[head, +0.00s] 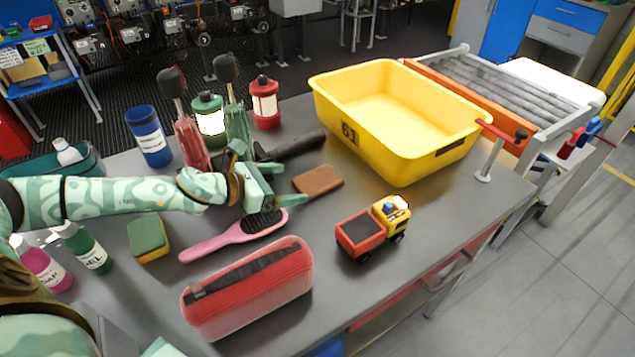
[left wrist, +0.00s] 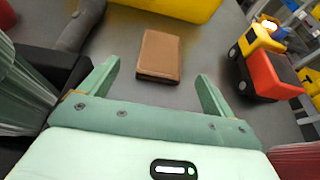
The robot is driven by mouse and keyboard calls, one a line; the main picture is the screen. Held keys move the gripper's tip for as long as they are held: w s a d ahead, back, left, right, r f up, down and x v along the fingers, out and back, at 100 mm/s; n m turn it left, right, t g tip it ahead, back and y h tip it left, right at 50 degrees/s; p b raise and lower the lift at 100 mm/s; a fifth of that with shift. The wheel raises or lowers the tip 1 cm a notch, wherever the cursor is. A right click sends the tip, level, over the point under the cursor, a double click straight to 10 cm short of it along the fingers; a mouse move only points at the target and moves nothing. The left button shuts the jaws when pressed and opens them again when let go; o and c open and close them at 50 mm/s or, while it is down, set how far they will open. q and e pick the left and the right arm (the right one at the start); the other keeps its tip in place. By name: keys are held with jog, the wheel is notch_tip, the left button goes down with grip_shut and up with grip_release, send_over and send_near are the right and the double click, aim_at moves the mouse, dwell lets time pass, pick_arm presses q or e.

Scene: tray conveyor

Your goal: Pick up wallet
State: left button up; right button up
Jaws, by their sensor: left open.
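The wallet is a flat brown rectangle (head: 318,180) lying on the grey table in the head view, between the yellow tray and the hairbrush. In the left wrist view the wallet (left wrist: 159,56) lies ahead of the fingers, roughly centred between them. My left gripper (head: 286,184) is open and empty, with its fingertips just left of the wallet in the head view. It also shows in the left wrist view (left wrist: 157,84) with its two green fingers spread apart. My right gripper is not clearly in view.
A yellow tray (head: 333,103) stands behind the wallet. A toy truck (head: 364,236) is to its right. A pink hairbrush (head: 215,240) and a red pouch (head: 250,290) lie in front. A dark-handled tool (head: 297,145), bottles and lanterns crowd the left and back.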

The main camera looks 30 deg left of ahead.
aim_at(313, 181)
pick_arm(q)
jog(key=x, duration=0.8)
jog(key=shift+s+b, duration=0.1)
jog(key=shift+b, duration=0.25)
jog(key=c, duration=1.1)
